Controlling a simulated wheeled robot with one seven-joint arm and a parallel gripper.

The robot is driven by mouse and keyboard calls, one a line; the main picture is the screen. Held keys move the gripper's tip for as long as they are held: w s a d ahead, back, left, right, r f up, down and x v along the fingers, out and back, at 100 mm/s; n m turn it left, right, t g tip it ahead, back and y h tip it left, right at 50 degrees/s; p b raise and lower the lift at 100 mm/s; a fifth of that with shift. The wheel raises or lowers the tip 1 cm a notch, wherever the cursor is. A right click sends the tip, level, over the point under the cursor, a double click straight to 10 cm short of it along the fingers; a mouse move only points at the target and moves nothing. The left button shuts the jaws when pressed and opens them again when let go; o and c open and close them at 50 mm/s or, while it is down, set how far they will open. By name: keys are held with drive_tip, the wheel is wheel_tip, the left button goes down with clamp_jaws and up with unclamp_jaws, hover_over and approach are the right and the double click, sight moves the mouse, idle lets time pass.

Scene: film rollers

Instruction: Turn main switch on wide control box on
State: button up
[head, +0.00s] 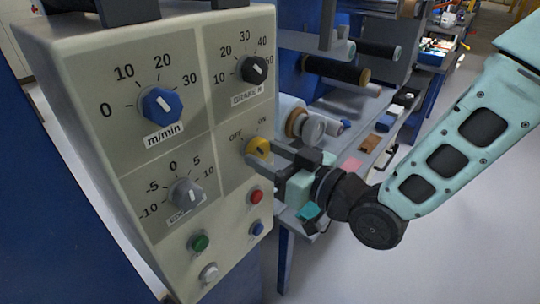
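The wide control box (90,95) is a beige panel filling the left of the head view. Its main switch is a yellow round knob (257,147) at the panel's right edge, with OFF printed at upper left and ON at upper right. A dark pointer mark shows on the knob; its exact setting is too small to tell. My gripper (263,153) is at the knob from the right, its dark fingers apart, with the tips beside the knob. The lower finger overlaps the knob's lower edge. I cannot tell whether the fingers press on it.
A blue dial (161,105), a black dial (253,69) and a grey dial (185,193) sit on the panel. Below the switch are a red button (256,195) and a blue button (257,228). Green (199,243) and white (209,272) buttons are lower left. Rollers (338,70) stand behind.

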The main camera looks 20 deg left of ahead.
drive_tip(key=shift+m, duration=0.4)
drive_tip(key=m, duration=0.3)
drive_tip(key=m+p, duration=0.1)
drive_tip(key=m, duration=0.2)
drive_tip(key=shift+m, duration=0.3)
drive_tip(key=m+p, duration=0.1)
drive_tip(key=m, duration=0.3)
drive_tip(key=shift+m+p, duration=0.55)
drive_tip(key=shift+m, duration=0.65)
drive_tip(key=o, duration=1)
drive_tip(key=shift+d, duration=0.1)
